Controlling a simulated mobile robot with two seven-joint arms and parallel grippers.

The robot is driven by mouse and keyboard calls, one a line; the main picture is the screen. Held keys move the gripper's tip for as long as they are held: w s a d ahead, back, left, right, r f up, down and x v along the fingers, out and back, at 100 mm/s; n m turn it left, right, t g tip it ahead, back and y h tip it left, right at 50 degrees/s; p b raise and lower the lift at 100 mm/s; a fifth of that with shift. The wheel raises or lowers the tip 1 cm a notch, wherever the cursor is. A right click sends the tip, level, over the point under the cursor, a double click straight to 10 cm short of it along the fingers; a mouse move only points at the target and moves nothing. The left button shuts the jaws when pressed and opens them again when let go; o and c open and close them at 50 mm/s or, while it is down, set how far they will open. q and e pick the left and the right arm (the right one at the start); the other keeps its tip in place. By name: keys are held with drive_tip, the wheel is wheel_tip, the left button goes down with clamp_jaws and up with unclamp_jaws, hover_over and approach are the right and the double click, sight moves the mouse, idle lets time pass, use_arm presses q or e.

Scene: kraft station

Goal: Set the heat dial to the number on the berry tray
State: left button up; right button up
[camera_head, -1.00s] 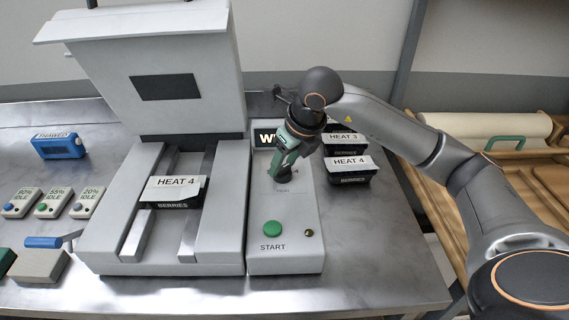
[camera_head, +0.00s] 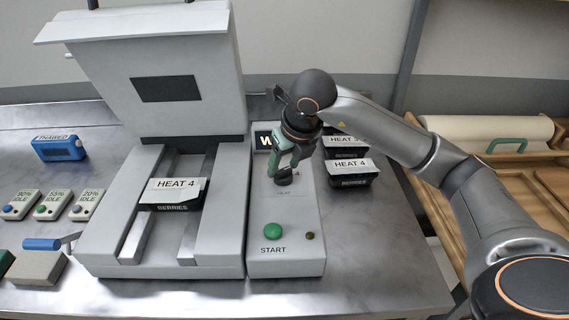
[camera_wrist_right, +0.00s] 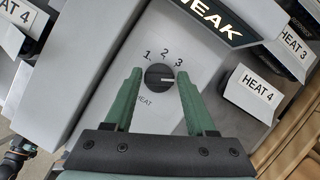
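The berry tray (camera_head: 172,194), black with a white lid reading HEAT 4 and BERRIES, sits in the machine's bay. The heat dial (camera_head: 285,177) is a dark round knob on the control panel. In the wrist view the dial (camera_wrist_right: 158,77) has a white mark pointing right, past the 3; the numbers 1, 2 and 3 show, and the spot after 3 lies behind a finger. My right gripper (camera_head: 288,160) is open above the dial, its green fingers (camera_wrist_right: 160,80) on either side of the knob with gaps showing. My left gripper is out of view.
A green START button (camera_head: 272,230) is on the panel's front. Other trays, HEAT 3 (camera_head: 342,141) and HEAT 4 (camera_head: 350,166), stand right of the panel. A display (camera_wrist_right: 217,18) reads WEAK in part. Small IDLE boxes (camera_head: 84,205) stand left of the machine.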

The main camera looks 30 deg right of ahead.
drive_tip(key=o, duration=0.3)
drive_tip(key=v, duration=1.2)
drive_tip(key=shift+s+r, duration=0.1)
drive_tip(key=shift+r, duration=0.15)
